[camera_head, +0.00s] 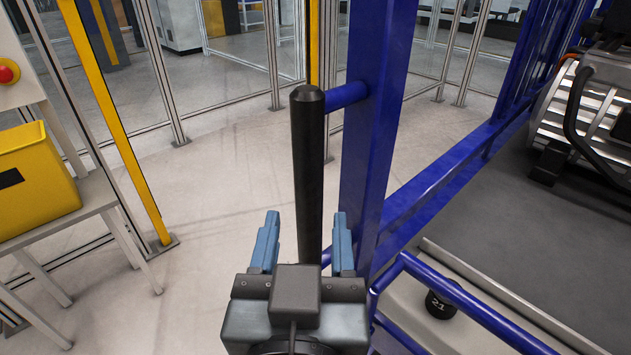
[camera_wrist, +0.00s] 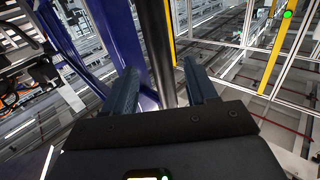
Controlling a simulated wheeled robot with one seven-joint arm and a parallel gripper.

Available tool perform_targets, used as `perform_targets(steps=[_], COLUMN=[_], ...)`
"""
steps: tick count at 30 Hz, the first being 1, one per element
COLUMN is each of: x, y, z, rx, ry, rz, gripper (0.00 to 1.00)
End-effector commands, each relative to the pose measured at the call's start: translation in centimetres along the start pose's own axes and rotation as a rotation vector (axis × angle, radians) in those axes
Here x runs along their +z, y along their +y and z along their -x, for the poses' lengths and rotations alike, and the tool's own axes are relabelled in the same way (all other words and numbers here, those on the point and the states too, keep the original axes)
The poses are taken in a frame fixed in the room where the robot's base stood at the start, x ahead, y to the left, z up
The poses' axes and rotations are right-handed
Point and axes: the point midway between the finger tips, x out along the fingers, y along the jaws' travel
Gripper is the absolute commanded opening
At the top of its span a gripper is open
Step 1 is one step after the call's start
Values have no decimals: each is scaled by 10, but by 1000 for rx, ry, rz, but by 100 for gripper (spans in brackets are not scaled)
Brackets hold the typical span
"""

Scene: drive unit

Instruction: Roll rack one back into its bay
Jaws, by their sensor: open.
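A blue rack frame (camera_head: 372,130) with a thick upright post stands right of my gripper in the head view, and its post also shows in the wrist view (camera_wrist: 105,40). A black upright handle bar (camera_head: 308,175) is fixed to the post by a blue stub. My gripper (camera_head: 305,240) has blue-grey fingers and is open. The handle rises between or just beyond the two fingers, with visible gaps on both sides. In the wrist view the handle (camera_wrist: 160,55) also lies between the open fingers (camera_wrist: 160,88). Whether the rack is rack one cannot be told.
A grey motor unit (camera_head: 590,110) sits on the rack's dark deck at right. A yellow bin (camera_head: 35,185) stands on a table at left, beside a yellow post (camera_head: 115,115). Glass fencing stands behind. Pale floor (camera_head: 220,160) between them is clear.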

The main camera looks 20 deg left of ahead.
Motion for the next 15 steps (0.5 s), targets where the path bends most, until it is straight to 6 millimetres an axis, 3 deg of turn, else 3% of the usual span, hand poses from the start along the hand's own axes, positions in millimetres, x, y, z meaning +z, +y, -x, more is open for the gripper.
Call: perform_targets(steps=[9, 15], x=[-2, 0], y=[0, 0], z=[-48, -63], rx=[1, 1], ry=[-1, -1], rz=[0, 0], gripper=[57, 57])
